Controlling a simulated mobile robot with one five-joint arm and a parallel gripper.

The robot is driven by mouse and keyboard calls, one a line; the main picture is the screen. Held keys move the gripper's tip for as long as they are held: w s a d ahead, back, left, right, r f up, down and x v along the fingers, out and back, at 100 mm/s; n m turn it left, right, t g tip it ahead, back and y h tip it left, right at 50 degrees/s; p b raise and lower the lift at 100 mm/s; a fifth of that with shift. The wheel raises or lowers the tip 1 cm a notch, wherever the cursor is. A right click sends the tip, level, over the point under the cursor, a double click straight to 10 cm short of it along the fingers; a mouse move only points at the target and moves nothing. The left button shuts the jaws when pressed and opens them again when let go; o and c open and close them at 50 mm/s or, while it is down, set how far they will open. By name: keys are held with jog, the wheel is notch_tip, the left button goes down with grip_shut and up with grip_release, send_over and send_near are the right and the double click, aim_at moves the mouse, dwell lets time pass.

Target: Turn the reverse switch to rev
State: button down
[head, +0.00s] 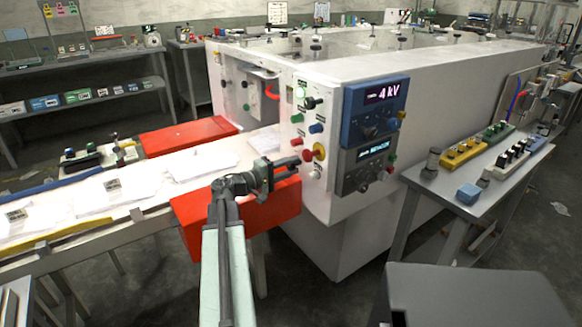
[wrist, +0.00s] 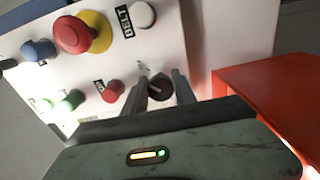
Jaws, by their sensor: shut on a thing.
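The reverse switch appears to be the black rotary knob (wrist: 158,88) on the white control panel (wrist: 60,22), seen in the wrist view. Its label is too small to read, and so is its exact pointer position. My gripper (wrist: 161,78) has one finger on each side of this knob and is shut on it. In the head view my gripper (head: 297,164) reaches the left edge of the machine's front panel. The knob is hidden there behind the gripper.
A red emergency button (wrist: 72,34) on a yellow ring and a white button (wrist: 143,14) by a BELT label sit close to the knob. A small red button (wrist: 110,91) is left of it. A red guard (head: 262,209) lies just below my gripper.

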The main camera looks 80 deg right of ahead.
jog(key=c, duration=1.1)
grip_release()
jog(key=shift+o, duration=0.2)
jog(key=v, duration=0.8)
